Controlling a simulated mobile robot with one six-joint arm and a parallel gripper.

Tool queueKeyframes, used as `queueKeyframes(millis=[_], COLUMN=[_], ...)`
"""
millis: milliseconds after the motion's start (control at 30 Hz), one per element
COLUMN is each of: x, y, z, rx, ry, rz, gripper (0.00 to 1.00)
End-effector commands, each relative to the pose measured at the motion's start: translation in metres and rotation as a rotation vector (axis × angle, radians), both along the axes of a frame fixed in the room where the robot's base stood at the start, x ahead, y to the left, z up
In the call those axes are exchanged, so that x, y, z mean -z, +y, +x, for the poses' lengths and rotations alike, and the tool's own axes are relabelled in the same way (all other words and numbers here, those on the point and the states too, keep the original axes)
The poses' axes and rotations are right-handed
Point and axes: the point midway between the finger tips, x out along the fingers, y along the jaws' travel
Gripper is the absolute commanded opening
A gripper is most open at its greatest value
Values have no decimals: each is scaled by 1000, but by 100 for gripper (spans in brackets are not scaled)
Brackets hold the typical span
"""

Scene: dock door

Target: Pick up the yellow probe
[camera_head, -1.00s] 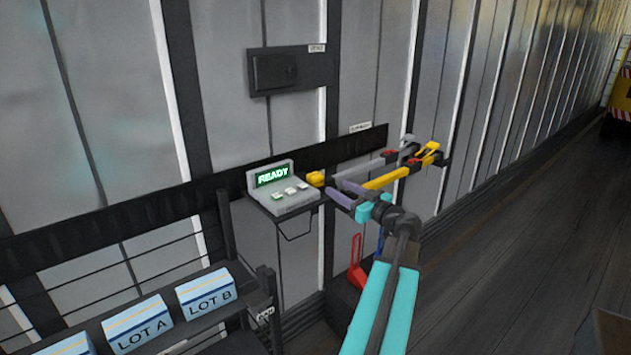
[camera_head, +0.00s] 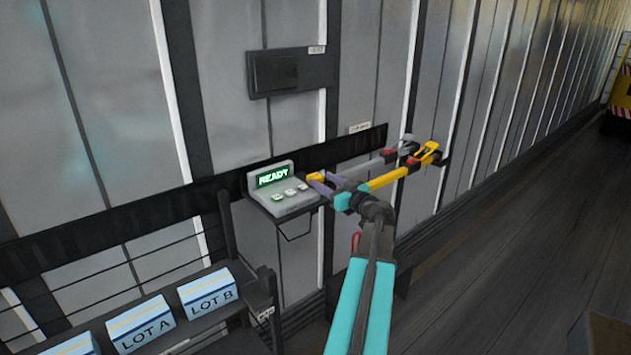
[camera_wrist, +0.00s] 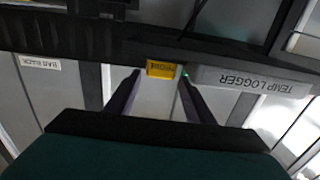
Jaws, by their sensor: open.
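The yellow probe (camera_head: 316,176) sits at the right side of the white temp logger (camera_head: 285,189), whose green screen reads READY. In the wrist view the probe (camera_wrist: 161,69) is a small yellow block with an upside-down label, directly left of the logger's labelled edge (camera_wrist: 250,82). My gripper (camera_head: 319,183) has its purple fingers apart at the probe in the head view. In the wrist view my gripper (camera_wrist: 160,78) is open and empty, with one fingertip on each side of the probe's face. I cannot tell whether the fingers touch it.
Yellow and grey bars (camera_head: 392,178) on a rack lie right of my gripper. A dark wall box (camera_head: 290,72) is above. A shelf holds blue-and-white LOT boxes (camera_head: 209,295) at lower left. Open floor (camera_head: 520,235) lies to the right.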

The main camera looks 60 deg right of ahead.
Motion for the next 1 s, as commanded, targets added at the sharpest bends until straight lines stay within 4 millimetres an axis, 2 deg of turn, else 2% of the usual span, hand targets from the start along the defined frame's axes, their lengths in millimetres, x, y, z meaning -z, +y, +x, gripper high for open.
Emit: queueKeyframes(millis=[367,800,1000], x=[-1,-1,1], y=[-2,-15,-17], z=[3,41,48], rx=[0,1,2], ry=[0,0,0], rz=[0,1,1], gripper=[48,48,48])
